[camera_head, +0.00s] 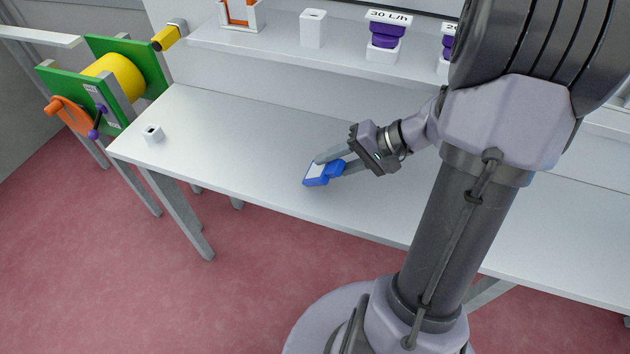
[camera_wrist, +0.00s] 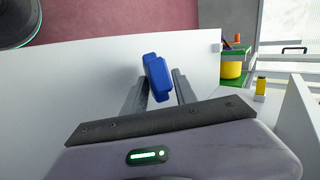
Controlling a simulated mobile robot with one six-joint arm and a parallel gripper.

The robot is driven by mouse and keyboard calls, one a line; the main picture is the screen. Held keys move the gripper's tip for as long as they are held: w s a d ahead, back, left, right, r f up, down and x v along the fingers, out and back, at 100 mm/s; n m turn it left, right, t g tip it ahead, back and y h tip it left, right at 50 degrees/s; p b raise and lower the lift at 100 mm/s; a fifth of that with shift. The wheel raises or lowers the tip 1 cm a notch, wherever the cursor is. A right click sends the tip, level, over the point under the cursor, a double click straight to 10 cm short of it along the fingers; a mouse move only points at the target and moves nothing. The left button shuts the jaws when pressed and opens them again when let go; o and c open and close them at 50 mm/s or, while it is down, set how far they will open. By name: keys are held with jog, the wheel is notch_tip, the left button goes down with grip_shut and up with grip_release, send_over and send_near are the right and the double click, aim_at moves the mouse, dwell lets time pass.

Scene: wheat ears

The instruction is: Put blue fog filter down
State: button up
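The blue fog filter (camera_head: 318,180) is a small blue block with a pale face in the head view. It is between the two fingers of my gripper (camera_head: 338,162), over the front part of the white table. I cannot tell whether its underside touches the table. In the wrist view the blue filter (camera_wrist: 157,77) sits tilted between the fingertips of my gripper (camera_wrist: 160,85), with a finger close against each side. The gripper looks shut on it. The fingers hide part of the filter.
The white table (camera_head: 235,140) is clear around the filter; its front edge is close. A small white block (camera_head: 153,134) stands at the left end. A shelf behind holds a white holder (camera_head: 313,29) and a purple-and-white part (camera_head: 385,37). A green-and-yellow reel (camera_head: 117,76) stands at left.

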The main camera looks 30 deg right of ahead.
jog(key=shift+s+d+r, duration=0.1)
jog(key=shift+d+r, duration=0.05)
jog(key=shift+r, duration=0.05)
notch_tip(320, 180, up, 8)
jog(key=s+d+p, duration=0.2)
jog(key=p, duration=0.4)
jog(key=s+a+r+n+h, duration=0.1)
jog(key=s+a+r, duration=0.2)
jog(key=a, duration=0.4)
jog(key=s+a+r+n+h, duration=0.2)
jog(key=s+a+r, duration=0.1)
jog(key=a, duration=0.4)
jog(key=s+a+r+n+g+h, duration=0.1)
jog(key=s+a+r+h, duration=0.1)
jog(key=a, duration=0.5)
notch_tip(320, 180, up, 2)
jog(key=shift+s+a, duration=0.4)
jog(key=shift+s, duration=0.35)
